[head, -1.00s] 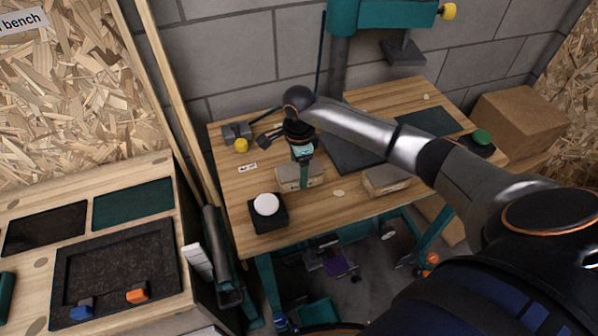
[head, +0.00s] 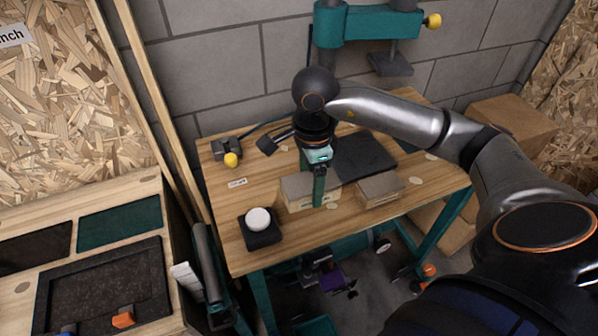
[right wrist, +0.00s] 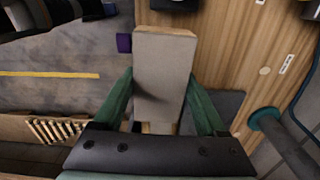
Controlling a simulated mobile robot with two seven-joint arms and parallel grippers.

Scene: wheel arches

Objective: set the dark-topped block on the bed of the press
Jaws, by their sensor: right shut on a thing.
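My right gripper (head: 319,190) is shut on a pale wooden block with a grey top (head: 300,188) over the front of the workbench. In the right wrist view the block (right wrist: 162,80) lies between the two green fingers. I cannot tell whether it clears the bench top. A second block with a grey-brown top (head: 381,187) stands to its right, apart from it. The teal press (head: 370,27) has a dark ram (head: 391,64) at the back. A dark flat plate (head: 365,153), seemingly its bed, lies behind the blocks. My left gripper is out of view.
A white round button on a dark base (head: 258,220) sits at the bench's front left. A small clamp with a yellow knob (head: 230,158) is at the back left. A cardboard box (head: 512,125) stands right.

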